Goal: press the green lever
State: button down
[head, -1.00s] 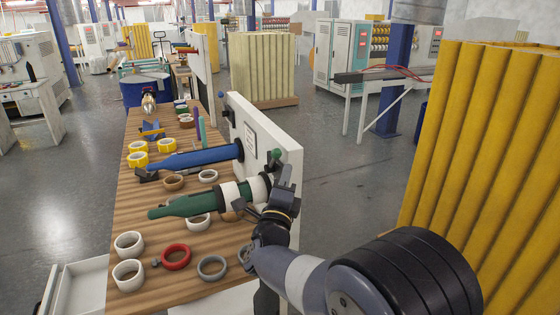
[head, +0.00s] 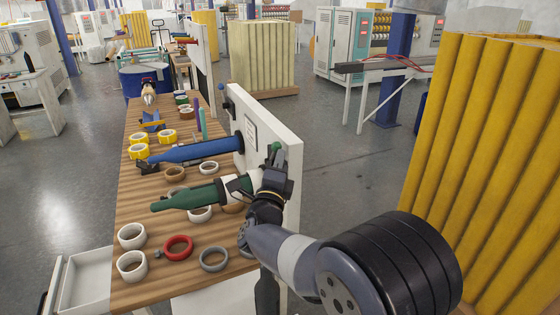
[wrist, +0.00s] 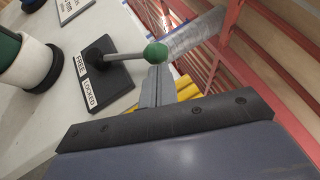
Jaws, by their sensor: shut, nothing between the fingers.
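The green lever shows in the wrist view as a green knob (wrist: 155,53) on a grey rod. The rod stands out from a black plate (wrist: 115,80) with labels reading FREE and LOCKED, on the white panel. In the head view, the knob (head: 276,147) is at the panel's near end, partly behind my gripper. My gripper (wrist: 157,70) is shut and empty. Its fingertips are right by the knob, just below it in the wrist view; I cannot tell whether they touch. In the head view, my gripper (head: 275,160) is upright beside the panel.
A green spindle (head: 185,199) with a white roll and a blue spindle (head: 195,155) stick out from the white panel (head: 262,125) over the wooden table (head: 150,215). Several tape rolls lie there. Yellow rolls (head: 490,150) stand at the right.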

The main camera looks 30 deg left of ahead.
aim_at(275, 144)
jog(key=shift+w+a+r+n+g+p, duration=0.15)
jog(key=shift+a+r+n+g+p, duration=0.15)
jog(key=shift+r+p, duration=0.2)
jog(key=shift+w+a+r+n+g+p, duration=0.15)
jog(key=shift+r+n+g+p, duration=0.15)
jog(key=shift+p, duration=0.25)
jog(key=shift+w+a+r+n+g+p, duration=0.15)
jog(key=shift+r+n+g+p, duration=0.05)
jog(key=shift+r+g+p, duration=0.25)
jog(key=shift+w+a+r+n+g+p, duration=0.2)
jog(key=shift+r+n+g+p, duration=0.15)
jog(key=shift+p, duration=0.15)
jog(key=shift+w+a, duration=0.2)
jog(key=shift+a, duration=0.05)
jog(key=w+a+r+p, duration=0.1)
jog(key=w+a, duration=0.4)
jog(key=a, duration=0.1)
jog(key=shift+a+r, duration=0.2)
jog(key=shift+w, duration=0.1)
dwell(0.4)
